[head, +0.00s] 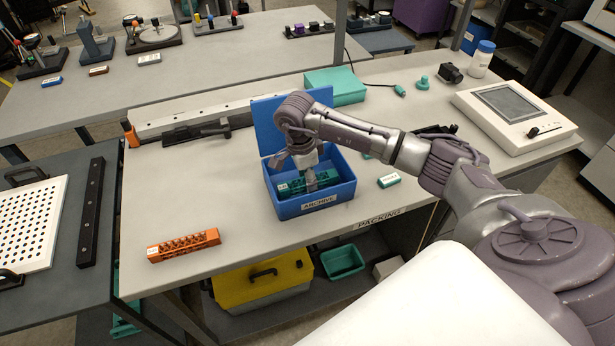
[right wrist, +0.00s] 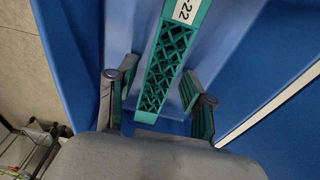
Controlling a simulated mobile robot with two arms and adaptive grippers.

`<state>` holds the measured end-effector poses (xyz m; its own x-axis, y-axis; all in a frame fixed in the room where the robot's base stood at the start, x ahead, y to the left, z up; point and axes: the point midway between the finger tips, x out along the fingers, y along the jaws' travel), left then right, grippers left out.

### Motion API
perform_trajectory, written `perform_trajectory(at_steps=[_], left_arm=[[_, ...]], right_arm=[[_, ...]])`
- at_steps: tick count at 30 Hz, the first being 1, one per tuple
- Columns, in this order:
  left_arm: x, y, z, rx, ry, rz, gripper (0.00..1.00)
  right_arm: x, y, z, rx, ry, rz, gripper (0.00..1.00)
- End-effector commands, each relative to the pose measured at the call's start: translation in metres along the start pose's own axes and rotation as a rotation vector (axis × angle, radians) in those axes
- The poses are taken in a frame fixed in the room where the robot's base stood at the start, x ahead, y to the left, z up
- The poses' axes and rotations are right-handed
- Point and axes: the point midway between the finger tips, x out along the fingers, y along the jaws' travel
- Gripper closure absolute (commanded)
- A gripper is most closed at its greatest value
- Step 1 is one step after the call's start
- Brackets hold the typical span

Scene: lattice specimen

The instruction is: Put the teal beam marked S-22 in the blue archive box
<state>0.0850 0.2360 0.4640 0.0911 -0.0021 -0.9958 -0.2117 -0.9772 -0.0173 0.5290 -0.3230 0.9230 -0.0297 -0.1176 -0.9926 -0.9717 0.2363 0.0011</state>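The teal lattice beam (head: 293,187) is inside the blue archive box (head: 318,209), lying lengthwise below the rim. Its white label ending in "22" shows on the beam in the right wrist view (right wrist: 163,70). My right gripper (head: 311,181) reaches down into the box over the beam. In the right wrist view its two fingers stand apart on either side of the beam, with a gap on both sides, so it is open. Whether the beam lies flat on the box floor is partly hidden by the gripper. My left gripper is out of view.
The box lid (head: 268,125) stands open at the back. An orange lattice beam (head: 184,246) lies at the table's front left.

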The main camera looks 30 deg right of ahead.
Motion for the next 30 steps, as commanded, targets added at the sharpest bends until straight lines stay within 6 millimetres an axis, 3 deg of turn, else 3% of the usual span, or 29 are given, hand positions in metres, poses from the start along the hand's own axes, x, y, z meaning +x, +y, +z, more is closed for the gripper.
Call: perform_trajectory(at_steps=[12,24,30], left_arm=[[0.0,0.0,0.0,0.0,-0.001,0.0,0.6],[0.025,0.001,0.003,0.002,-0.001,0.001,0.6],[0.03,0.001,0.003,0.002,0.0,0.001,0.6]], right_arm=[[-0.009,-0.001,0.0,-0.001,-0.001,-0.003,0.45],[-0.089,-0.001,0.0,-0.001,-0.002,-0.005,0.45],[-0.116,-0.001,0.0,0.001,-0.001,-0.003,0.45]])
